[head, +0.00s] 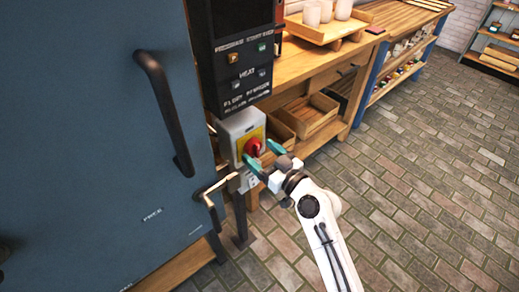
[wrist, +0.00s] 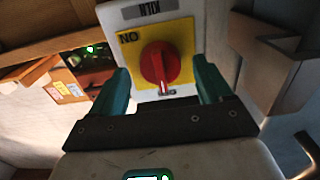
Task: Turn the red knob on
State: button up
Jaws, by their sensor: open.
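The red knob (head: 253,147) is on a yellow plate on a grey switch box (head: 231,127) beside the blue cabinet. In the wrist view the red knob (wrist: 159,62) has its raised grip pointing down the picture to a small dark label. Inverted lettering that reads as ON is at the yellow plate's (wrist: 184,40) upper left corner. My gripper (head: 262,155) is open in front of the knob. In the wrist view its teal fingers (wrist: 162,82) are on either side of the knob with gaps. I cannot tell whether the fingertips reach the knob's depth.
The blue cabinet (head: 90,130) with a dark bar handle (head: 165,110) is on the left. A dark control panel (head: 236,60) is above the switch box. A metal latch handle (head: 213,195) is close to my gripper's left. Wooden shelves with trays (head: 312,117) are behind; the brick floor on the right is clear.

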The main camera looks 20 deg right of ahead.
jog(key=shift+w+a, duration=0.2)
jog(key=shift+w, duration=0.35)
jog(key=c, duration=1)
jog(key=shift+c, duration=0.2)
